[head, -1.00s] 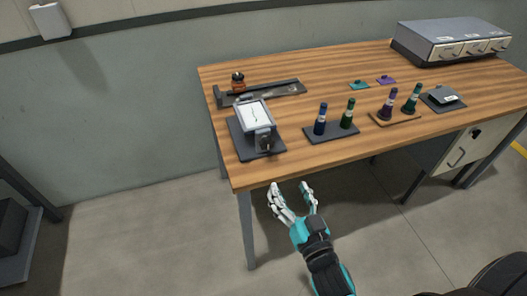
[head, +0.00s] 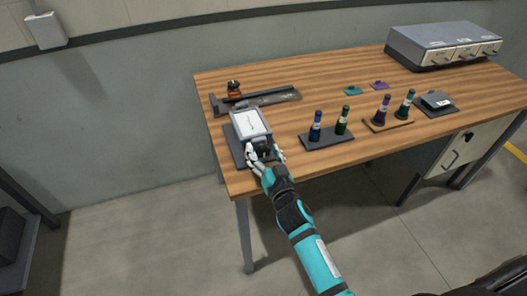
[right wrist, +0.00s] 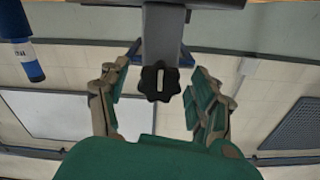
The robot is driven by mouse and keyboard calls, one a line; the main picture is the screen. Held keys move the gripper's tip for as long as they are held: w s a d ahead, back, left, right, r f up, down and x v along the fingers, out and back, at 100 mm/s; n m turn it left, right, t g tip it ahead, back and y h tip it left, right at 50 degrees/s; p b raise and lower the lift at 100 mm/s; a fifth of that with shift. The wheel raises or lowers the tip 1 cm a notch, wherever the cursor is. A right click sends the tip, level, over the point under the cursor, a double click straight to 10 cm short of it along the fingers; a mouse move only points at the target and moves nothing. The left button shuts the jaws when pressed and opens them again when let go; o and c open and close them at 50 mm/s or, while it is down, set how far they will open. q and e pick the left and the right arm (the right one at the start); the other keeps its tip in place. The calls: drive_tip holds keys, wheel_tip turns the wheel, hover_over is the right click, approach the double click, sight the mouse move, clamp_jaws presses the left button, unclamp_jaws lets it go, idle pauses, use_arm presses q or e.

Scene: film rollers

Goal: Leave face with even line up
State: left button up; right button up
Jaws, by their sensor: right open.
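A device with a white framed face (head: 250,123) stands on a dark base plate (head: 232,146) at the table's left front. A thin dark mark shows on the face, too small to read now. A black lobed knob (right wrist: 160,83) with a pale slot sits on the device's front. My right gripper (head: 265,152) is open at the device's front edge. In the right wrist view its fingers (right wrist: 160,72) stand on either side of the knob, with gaps showing. In the head view the hand partly hides the knob. My left gripper is not in view.
Blue and green rollers (head: 328,123) stand on a dark tray just right of the device. Purple and green rollers (head: 394,108) stand farther right.

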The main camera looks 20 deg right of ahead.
drive_tip(key=c, duration=1.2)
drive_tip(key=shift+n, duration=0.4)
drive_tip(key=n, duration=1.3)
drive_tip(key=shift+n, duration=1.9)
